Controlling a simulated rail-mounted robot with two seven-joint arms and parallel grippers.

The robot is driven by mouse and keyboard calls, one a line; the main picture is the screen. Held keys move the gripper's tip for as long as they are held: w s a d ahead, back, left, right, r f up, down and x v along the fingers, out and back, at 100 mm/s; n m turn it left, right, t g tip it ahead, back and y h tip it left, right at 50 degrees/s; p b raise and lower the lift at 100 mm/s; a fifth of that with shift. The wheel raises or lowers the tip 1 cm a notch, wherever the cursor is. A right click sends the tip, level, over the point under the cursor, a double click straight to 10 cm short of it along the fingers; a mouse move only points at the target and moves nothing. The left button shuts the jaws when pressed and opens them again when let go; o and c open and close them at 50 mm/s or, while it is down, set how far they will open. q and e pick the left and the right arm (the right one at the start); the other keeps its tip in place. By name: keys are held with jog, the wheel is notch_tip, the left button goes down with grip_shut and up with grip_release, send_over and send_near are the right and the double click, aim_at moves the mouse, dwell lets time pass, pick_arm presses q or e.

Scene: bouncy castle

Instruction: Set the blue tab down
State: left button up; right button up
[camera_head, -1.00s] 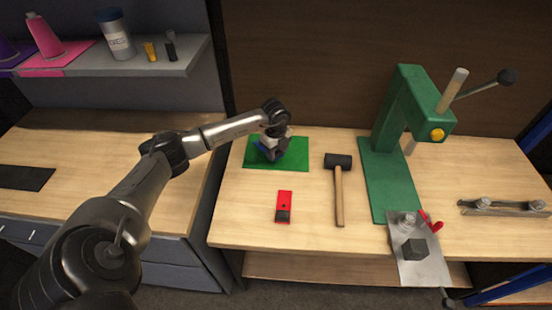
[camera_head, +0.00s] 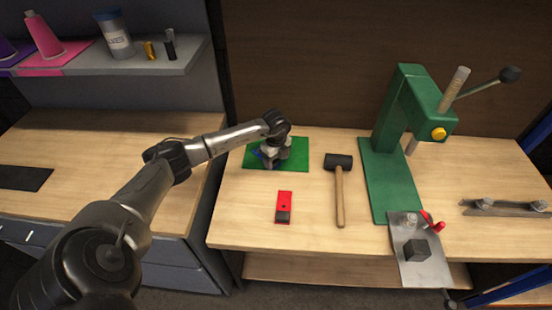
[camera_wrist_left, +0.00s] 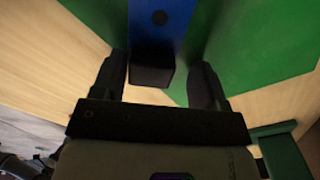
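The blue tab (camera_wrist_left: 161,25) has a dark end block (camera_wrist_left: 152,70) and a small dark hole. It lies over the green mat (camera_wrist_left: 265,45) in the left wrist view. My left gripper (camera_wrist_left: 160,68) is open, with one finger on each side of the dark end and gaps visible beside it. In the head view my left gripper (camera_head: 272,160) is low over the green mat (camera_head: 296,155), and only a bit of the blue tab (camera_head: 257,153) shows beside it. Whether the tab rests flat is hard to tell. My right gripper is not in view.
A red tab with a dark end (camera_head: 284,205) lies in front of the mat. A mallet (camera_head: 339,190) lies to its right. A green press (camera_head: 390,170) with a lever stands further right, near a metal plate (camera_head: 412,265) at the front edge. Bare wood surrounds the mat.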

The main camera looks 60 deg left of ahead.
pick_arm(q)
jog(key=shift+r, duration=0.1)
notch_tip(320, 180, up, 12)
jog(key=p, duration=0.2)
dwell(0.5)
dwell(0.8)
jog(key=shift+c, duration=0.2)
dwell(0.4)
